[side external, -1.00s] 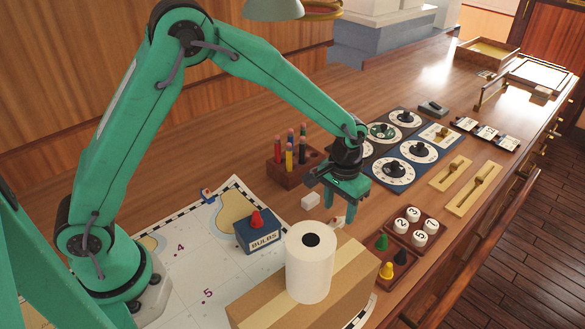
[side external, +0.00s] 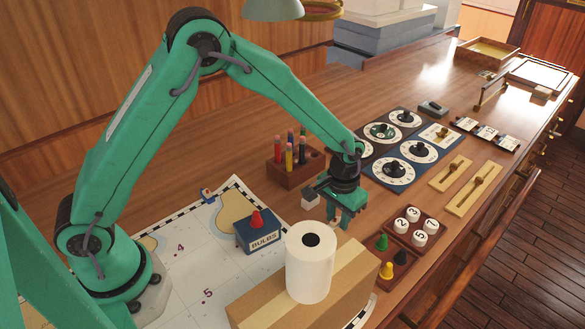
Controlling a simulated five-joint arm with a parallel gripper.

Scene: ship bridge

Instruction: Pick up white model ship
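My gripper (side external: 335,207) points down, low over the table just behind the white paper roll (side external: 311,265). A small pale shape (side external: 334,219) shows at its fingertips, above the roll's right edge; it may be the white model ship, but it is too small and too covered to be sure. A small white block (side external: 310,201) shows at the left side of the gripper, partly covered by it. I cannot make out the gap between the fingers or whether they touch anything.
The roll stands on a cardboard box (side external: 350,277) in front of my gripper. A number tray (side external: 424,226) and dial panels (side external: 407,158) lie to the right.

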